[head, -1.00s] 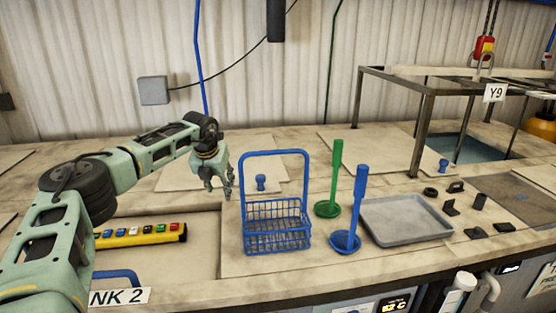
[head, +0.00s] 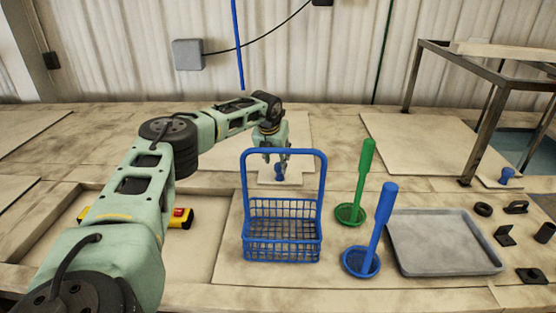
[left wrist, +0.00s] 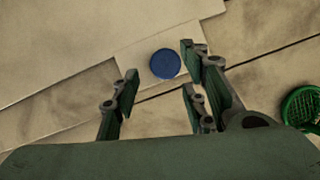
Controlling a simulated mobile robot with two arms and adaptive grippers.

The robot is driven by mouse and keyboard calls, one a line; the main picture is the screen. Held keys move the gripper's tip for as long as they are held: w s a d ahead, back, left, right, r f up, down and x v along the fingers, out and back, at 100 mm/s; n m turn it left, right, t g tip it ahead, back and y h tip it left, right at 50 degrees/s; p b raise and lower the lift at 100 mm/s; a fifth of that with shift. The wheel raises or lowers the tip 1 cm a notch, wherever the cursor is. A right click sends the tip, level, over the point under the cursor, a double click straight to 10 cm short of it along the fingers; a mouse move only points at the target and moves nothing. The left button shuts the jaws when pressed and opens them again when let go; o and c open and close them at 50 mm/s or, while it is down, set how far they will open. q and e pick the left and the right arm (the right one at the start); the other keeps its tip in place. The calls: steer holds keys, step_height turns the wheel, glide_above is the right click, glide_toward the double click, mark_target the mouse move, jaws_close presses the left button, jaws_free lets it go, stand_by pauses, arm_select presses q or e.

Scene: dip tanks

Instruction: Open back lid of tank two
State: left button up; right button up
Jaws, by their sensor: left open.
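The back lid (head: 300,135) is a flat pale panel behind the blue basket, lying closed. A blue knob (head: 280,173) stands on its small front tab and shows as a round blue disc (left wrist: 165,64) in the left wrist view. My left gripper (head: 276,160) is open and empty, pointing down at the knob. In the left wrist view its fingers (left wrist: 159,76) are spread, with the knob near the gap between their tips. I cannot tell whether they touch it. My right gripper is out of view.
A blue wire basket (head: 283,237) with a tall handle stands in front of the lid. Green (head: 365,175) and blue (head: 382,225) strainers and a grey tray (head: 445,245) are to its right. A yellow button box (head: 182,217) sits partly behind my left arm.

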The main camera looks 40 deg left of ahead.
mark_target(278, 165)
arm_select(q)
steer(key=shift+x, duration=1.6)
steer(key=shift+w, duration=0.1)
jaws_close()
